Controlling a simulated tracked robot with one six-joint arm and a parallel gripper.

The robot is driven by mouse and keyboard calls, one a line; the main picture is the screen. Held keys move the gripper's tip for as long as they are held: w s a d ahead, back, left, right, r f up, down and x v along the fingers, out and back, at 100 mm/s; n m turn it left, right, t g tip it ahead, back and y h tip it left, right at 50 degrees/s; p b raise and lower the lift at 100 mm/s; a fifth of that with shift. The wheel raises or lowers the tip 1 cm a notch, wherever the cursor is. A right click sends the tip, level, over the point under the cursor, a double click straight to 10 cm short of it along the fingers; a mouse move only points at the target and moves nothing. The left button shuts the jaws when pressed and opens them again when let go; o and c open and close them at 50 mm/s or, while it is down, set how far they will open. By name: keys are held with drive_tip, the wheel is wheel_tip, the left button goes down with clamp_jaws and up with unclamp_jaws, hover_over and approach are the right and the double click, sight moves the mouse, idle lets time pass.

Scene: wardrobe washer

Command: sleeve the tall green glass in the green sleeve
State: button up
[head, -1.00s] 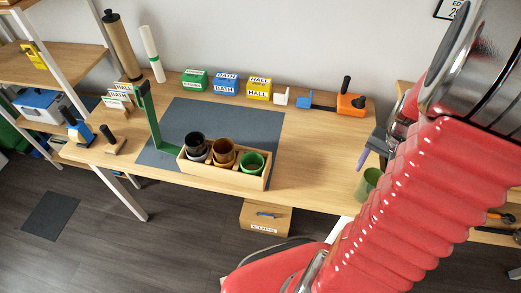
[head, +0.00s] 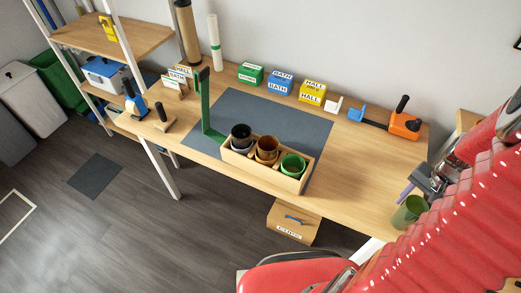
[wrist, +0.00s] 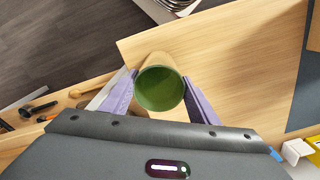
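The tall green glass (head: 409,211) is at the right front end of the table, below my gripper (head: 411,191). In the wrist view the glass (wrist: 160,88) shows its open round rim between the two purple fingers of my gripper (wrist: 160,82), which press close on both sides. Whether its base rests on anything is hidden. A green round, open-topped piece (head: 293,165), which looks like the green sleeve, sits in the right compartment of a wooden box (head: 262,174). A brown piece (head: 267,149) and a black piece (head: 241,137) sit beside it.
The box stands on the front of a grey mat (head: 275,118). A green upright post (head: 206,105) rises at the box's left. Green (head: 250,73), blue (head: 280,82) and yellow (head: 312,92) labelled blocks line the back, with an orange tool (head: 404,124). Table right of the box is clear.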

drive_tip(key=c, duration=0.8)
wheel_tip(320, 180, up, 6)
idle(0.7)
drive_tip(key=shift+s, duration=0.1)
